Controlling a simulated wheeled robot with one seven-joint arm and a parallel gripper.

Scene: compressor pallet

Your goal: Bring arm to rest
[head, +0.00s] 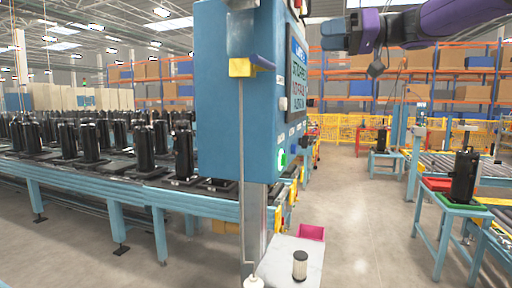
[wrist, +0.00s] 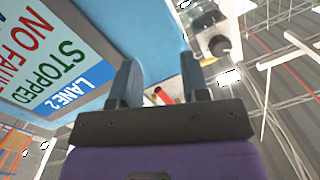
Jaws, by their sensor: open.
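My gripper (head: 336,36) is held high at the upper right of the head view, at the end of my purple arm, beside the blue control cabinet (head: 232,110). In the wrist view its two fingers (wrist: 159,82) stand apart with nothing held between them. The cabinet's screen (wrist: 50,55) shows there and reads "LANE 2", "STOPPED" and "NO FAULT", with part of the text cut off. In the head view a yellow mount with a blue handle (head: 250,66) is on the cabinet's near side, and a green button (head: 282,158) glows low on its panel.
Black compressors (head: 145,145) stand in rows on a long blue-framed line at left. A small white table (head: 285,262) holds a dark-topped cylinder (head: 300,265) beside a pink bin (head: 311,232). A compressor (head: 463,178) stands on a blue stand at right. The floor between is clear.

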